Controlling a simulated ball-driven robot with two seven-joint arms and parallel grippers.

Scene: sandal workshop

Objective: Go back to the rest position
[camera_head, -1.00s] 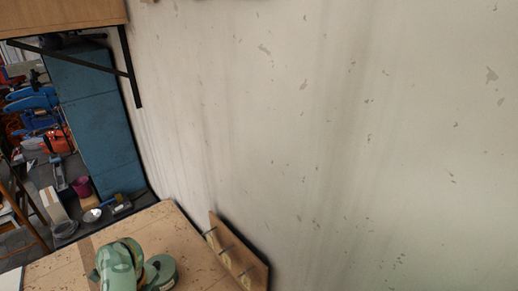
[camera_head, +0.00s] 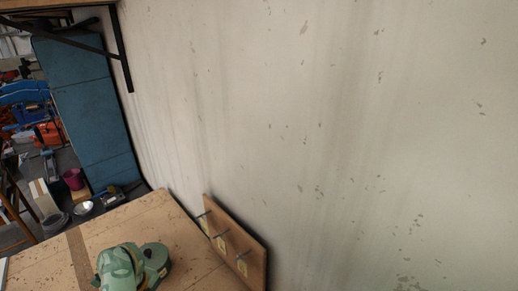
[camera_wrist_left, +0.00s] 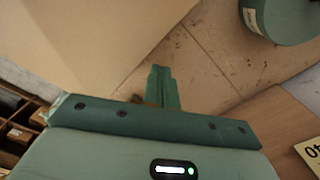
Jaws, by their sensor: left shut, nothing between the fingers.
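My left gripper (camera_wrist_left: 163,88) shows in the left wrist view, its green fingers together with nothing between them. It is above a tan surface with dark lines. No gripper can be made out in the head view, and my right gripper is not in view. A rounded green form (camera_head: 120,268) stands at the bottom of the head view; I cannot tell whether it is part of my arm.
A wooden board with pegs and yellow tags (camera_head: 238,250) leans by the pale wall (camera_head: 330,120). The speckled tabletop (camera_head: 185,235) has bare room. A blue cabinet (camera_head: 90,110) stands left. Wooden compartments (camera_wrist_left: 20,132) and a yellow tag (camera_wrist_left: 312,152) show in the wrist view.

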